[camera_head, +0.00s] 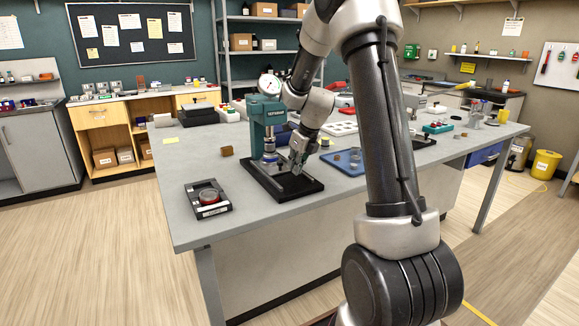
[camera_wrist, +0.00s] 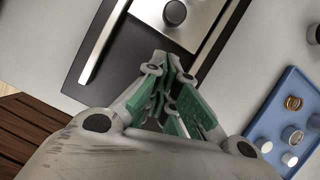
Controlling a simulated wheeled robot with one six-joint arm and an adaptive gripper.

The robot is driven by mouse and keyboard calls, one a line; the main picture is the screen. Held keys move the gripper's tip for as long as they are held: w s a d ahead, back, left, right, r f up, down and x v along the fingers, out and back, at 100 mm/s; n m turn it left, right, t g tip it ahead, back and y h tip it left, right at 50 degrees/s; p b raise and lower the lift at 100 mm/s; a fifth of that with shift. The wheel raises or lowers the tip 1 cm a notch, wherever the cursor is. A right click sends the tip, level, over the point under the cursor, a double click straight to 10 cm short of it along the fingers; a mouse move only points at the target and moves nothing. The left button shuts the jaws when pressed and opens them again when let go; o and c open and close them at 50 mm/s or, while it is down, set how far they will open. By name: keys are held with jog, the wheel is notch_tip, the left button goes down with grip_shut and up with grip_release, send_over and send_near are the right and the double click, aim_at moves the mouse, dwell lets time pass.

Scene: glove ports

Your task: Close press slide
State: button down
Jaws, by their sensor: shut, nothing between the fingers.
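A teal press (camera_head: 264,115) with a round dial gauge on top stands on the grey workbench. Its black base (camera_head: 312,188) reaches toward the bench's front edge. In the wrist view a silver slide plate (camera_wrist: 203,14) with a black knob (camera_wrist: 175,13) lies between pale rails (camera_wrist: 103,42) on the black base. My gripper (camera_head: 295,170) is low over the base, in front of the press column; it is shut and empty. In the wrist view its fingertips (camera_wrist: 166,62) are near the knob, apart from it in the picture. The head view does not show clearly how far the slide is out.
A blue tray (camera_head: 347,168) with small round parts lies right of the base; it also shows in the wrist view (camera_wrist: 266,128).

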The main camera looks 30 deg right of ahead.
jog(key=s+v, duration=0.1)
jog(key=v, duration=0.9)
jog(key=s+a+r+n, duration=0.1)
jog(key=s+a+n, duration=0.1)
jog(key=s+n, duration=0.8)
jog(key=s+a+r+n, duration=0.2)
jog(key=s+a+n, duration=0.1)
jog(key=s+n, duration=0.7)
jog(key=s+a+r+n+h, duration=0.1)
jog(key=s+a+r+n, duration=0.1)
jog(key=s+n, duration=0.8)
jog(key=shift+s+a+r+n, duration=0.2)
jog(key=shift+s+a+n, duration=0.3)
jog(key=shift+n, duration=0.8)
